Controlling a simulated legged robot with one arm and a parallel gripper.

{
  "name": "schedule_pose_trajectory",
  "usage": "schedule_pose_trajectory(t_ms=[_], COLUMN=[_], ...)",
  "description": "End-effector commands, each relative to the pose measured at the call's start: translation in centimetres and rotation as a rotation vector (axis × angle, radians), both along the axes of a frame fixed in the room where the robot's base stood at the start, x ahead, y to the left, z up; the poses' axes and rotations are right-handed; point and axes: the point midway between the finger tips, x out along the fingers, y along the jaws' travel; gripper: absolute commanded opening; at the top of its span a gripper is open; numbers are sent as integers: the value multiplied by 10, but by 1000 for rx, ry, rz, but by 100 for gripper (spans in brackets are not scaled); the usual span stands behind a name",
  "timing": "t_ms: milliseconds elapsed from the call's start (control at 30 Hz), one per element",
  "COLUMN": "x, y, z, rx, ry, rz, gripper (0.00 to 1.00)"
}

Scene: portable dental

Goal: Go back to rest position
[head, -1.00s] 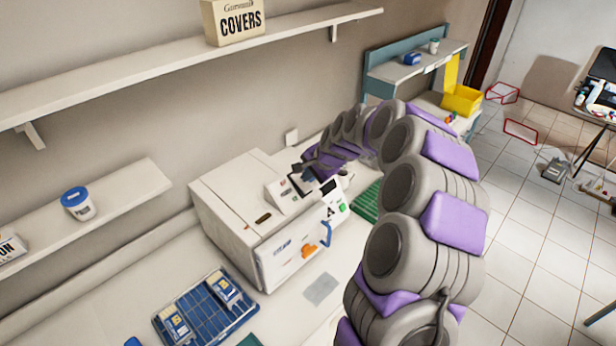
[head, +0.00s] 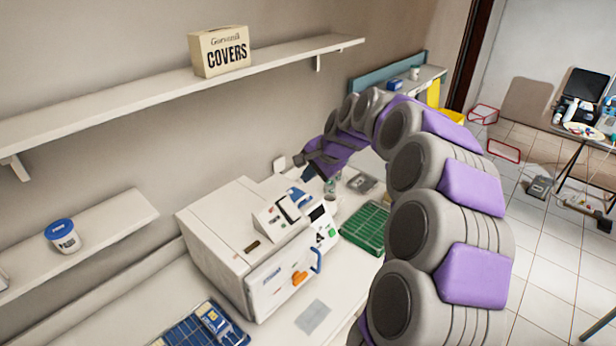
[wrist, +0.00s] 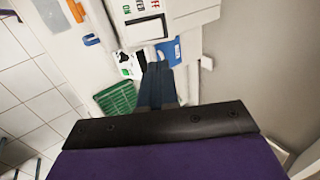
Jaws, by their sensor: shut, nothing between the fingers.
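My gripper (head: 310,172) hangs at the end of my grey and purple arm, above the counter behind and right of the white benchtop machine (head: 222,225). In the wrist view its dark fingers (wrist: 158,68) are together with nothing between them. They point toward the machine's control panel (wrist: 135,60), which lies beyond the tips in that view. The machine's front door has a blue handle (head: 317,260) and an orange latch (head: 299,278). A blue item (head: 300,197) sits at the top of the machine's panel.
A green rack (head: 365,228) and a grey flat item (head: 362,183) lie on the counter right of the machine. A blue tray (head: 180,332) lies in front. Shelves with a COVERS box (head: 219,52) and a blue-lidded tub (head: 62,236) line the wall. Tiled floor (head: 545,240) is at right.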

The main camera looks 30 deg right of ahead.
Motion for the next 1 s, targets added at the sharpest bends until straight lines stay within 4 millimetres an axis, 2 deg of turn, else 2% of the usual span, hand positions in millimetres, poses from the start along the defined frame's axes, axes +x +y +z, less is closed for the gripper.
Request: schedule_pose_trajectory(t_ms=[333, 467, 567, 700, 800, 1000], x=[-2, -18, -48, -108, -153, -250], y=[3, 31, 70, 120, 144, 169], z=[0, -4, -14, -34, -52, -95], rx=[-2, -29, -73, -151, -205, -305], ry=[0, 14, 43, 98, 143, 247], rz=[9, 93, 223, 435, 577, 831], gripper=[0, 0, 0, 0, 0, 0])
